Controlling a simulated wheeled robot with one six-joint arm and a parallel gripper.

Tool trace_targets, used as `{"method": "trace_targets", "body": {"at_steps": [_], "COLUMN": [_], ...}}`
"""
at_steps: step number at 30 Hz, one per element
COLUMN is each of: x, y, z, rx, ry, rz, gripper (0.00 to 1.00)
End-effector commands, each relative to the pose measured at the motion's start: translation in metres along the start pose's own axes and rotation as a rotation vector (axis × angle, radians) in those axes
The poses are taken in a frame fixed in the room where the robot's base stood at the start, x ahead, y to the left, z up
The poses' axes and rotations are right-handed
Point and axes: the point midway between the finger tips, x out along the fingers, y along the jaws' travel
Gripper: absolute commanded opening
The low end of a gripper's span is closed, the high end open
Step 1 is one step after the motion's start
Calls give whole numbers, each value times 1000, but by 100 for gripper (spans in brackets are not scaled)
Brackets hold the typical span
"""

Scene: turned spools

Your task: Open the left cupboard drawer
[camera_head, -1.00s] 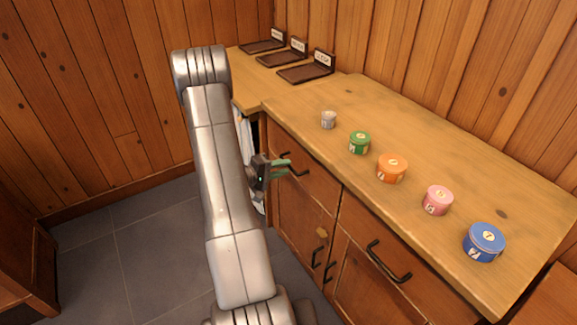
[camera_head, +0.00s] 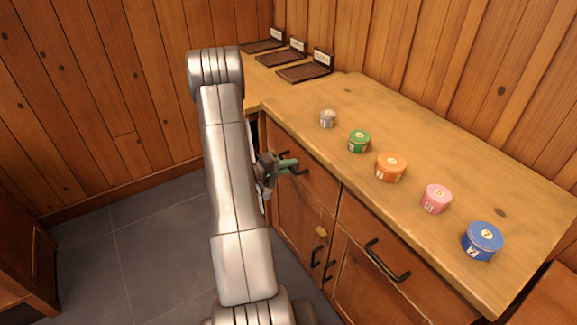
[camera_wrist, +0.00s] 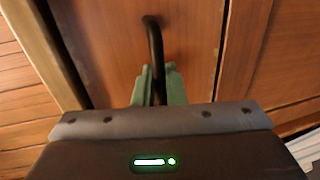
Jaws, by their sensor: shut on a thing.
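The left cupboard drawer (camera_head: 318,184) is under the wooden counter, below the grey and green spools; its front looks flush with the cupboard in the head view. Its dark bar handle (camera_head: 298,171) is partly hidden by my gripper (camera_head: 288,165). In the wrist view the drawer front (camera_wrist: 110,45) fills the upper middle, and the black handle (camera_wrist: 154,42) runs down between the green fingertips of my gripper (camera_wrist: 158,84). The fingers are shut on the handle.
Grey (camera_head: 328,119), green (camera_head: 359,141), orange (camera_head: 391,167), pink (camera_head: 436,199) and blue (camera_head: 484,241) spools stand along the counter (camera_head: 420,140). Dark labelled trays (camera_head: 305,72) sit at the back. The right drawer handle (camera_head: 387,262) is nearby. Grey floor (camera_head: 150,245) is free at left.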

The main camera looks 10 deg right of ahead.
Motion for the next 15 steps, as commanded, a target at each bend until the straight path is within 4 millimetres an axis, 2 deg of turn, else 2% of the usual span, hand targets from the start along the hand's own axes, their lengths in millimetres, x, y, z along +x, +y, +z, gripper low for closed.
{"method": "trace_targets", "body": {"at_steps": [5,8,15], "x": [-11,-26,-84], "y": [-6,-10,-26], "z": [0,-1,-1], "rx": [0,0,0], "ry": [2,4,8], "rz": [-1,-1,-1], "gripper": [0,0,0]}}
